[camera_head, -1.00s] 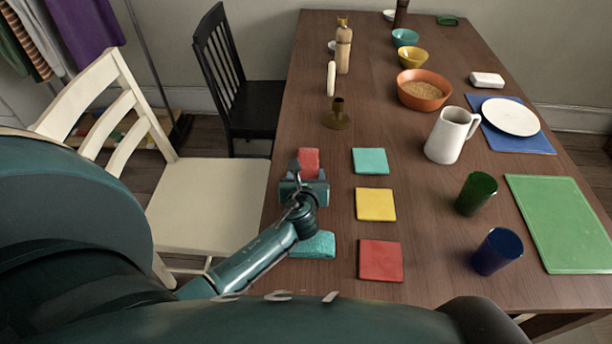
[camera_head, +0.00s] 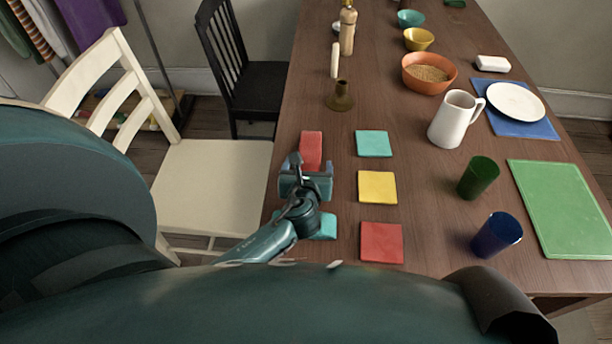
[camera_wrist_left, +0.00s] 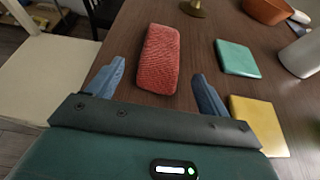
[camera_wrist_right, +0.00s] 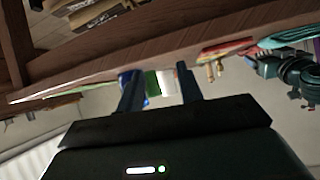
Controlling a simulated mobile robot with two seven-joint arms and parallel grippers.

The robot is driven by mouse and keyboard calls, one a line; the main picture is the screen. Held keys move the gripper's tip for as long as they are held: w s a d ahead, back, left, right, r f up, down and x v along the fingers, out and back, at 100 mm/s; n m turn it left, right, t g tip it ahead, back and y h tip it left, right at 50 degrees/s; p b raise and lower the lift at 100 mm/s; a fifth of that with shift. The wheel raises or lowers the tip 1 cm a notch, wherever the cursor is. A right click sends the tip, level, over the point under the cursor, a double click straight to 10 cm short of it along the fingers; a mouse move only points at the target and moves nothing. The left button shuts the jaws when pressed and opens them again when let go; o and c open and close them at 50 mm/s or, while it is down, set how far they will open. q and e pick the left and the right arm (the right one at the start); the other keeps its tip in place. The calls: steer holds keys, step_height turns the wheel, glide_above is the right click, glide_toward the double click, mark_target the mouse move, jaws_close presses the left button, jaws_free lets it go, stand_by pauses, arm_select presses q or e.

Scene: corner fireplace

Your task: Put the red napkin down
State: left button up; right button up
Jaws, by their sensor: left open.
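The red napkin (camera_head: 311,149) is a folded textured block lying on the table near its left edge, beyond my left gripper. It also shows in the left wrist view (camera_wrist_left: 160,58), ahead of and between the lines of the two fingers. My left gripper (camera_head: 308,170) is open and low over the table, just on the near side of the napkin. Its fingers (camera_wrist_left: 153,88) are spread wide with nothing between them. My right gripper (camera_wrist_right: 158,82) shows only in the right wrist view, fingers apart and nothing held, near the table's edge.
A teal napkin (camera_head: 323,226) lies partly hidden behind my left arm. Teal (camera_head: 373,144), yellow (camera_head: 377,187) and red (camera_head: 381,242) squares lie in a column to the right. A brass candlestick (camera_head: 340,95) stands beyond. A white pitcher (camera_head: 452,120) and two cups are further right.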

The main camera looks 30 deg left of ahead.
arm_select(q)
steer(key=v, duration=0.7)
steer(key=shift+r, duration=0.1)
steer(key=shift+s, duration=0.1)
arm_select(e)
steer(key=shift+s+d+f, duration=0.15)
steer(key=shift+d+f, duration=0.05)
steer(key=shift+f, duration=0.05)
steer(key=shift+r, duration=0.15)
